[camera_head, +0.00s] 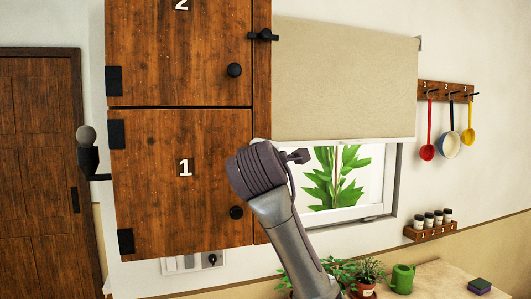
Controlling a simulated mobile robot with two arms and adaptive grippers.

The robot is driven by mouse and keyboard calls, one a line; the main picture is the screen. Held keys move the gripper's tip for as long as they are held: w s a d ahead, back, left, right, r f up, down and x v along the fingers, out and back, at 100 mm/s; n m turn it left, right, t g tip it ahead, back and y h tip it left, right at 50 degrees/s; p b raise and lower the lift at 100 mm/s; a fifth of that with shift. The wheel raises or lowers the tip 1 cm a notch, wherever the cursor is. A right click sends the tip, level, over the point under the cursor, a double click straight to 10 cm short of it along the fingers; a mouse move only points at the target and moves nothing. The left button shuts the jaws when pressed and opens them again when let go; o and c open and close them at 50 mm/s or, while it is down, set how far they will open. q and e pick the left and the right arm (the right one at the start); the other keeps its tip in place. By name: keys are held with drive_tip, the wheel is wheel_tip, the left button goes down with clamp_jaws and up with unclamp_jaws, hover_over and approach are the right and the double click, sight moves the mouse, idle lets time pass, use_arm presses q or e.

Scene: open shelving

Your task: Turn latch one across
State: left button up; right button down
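A wooden cabinet has a lower door marked 1 (180,190), which sits closed with a round black knob (236,212) at its lower right. The latch for door 1 is not clearly visible; my arm covers the frame's right edge beside that door. My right gripper (258,168) is in front of this edge, with the arm rising from the bottom. Its fingers are hidden, and I cannot tell whether it touches a latch. A small dark part (300,156) sticks out to its right. My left gripper is not in view.
The upper door marked 2 (180,55) is closed, with a black latch (263,35) lying across its right edge. A window with a blind (345,80) is on the right. Below it are potted plants (367,275) and a green watering can (402,278) on a counter.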

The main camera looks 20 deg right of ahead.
idle(0.4)
drive_tip(key=c, duration=0.9)
unclamp_jaws()
drive_tip(key=shift+s, duration=0.1)
drive_tip(key=v, duration=1.1)
drive_tip(key=shift+s+a, duration=0.2)
drive_tip(key=shift+s, duration=0.15)
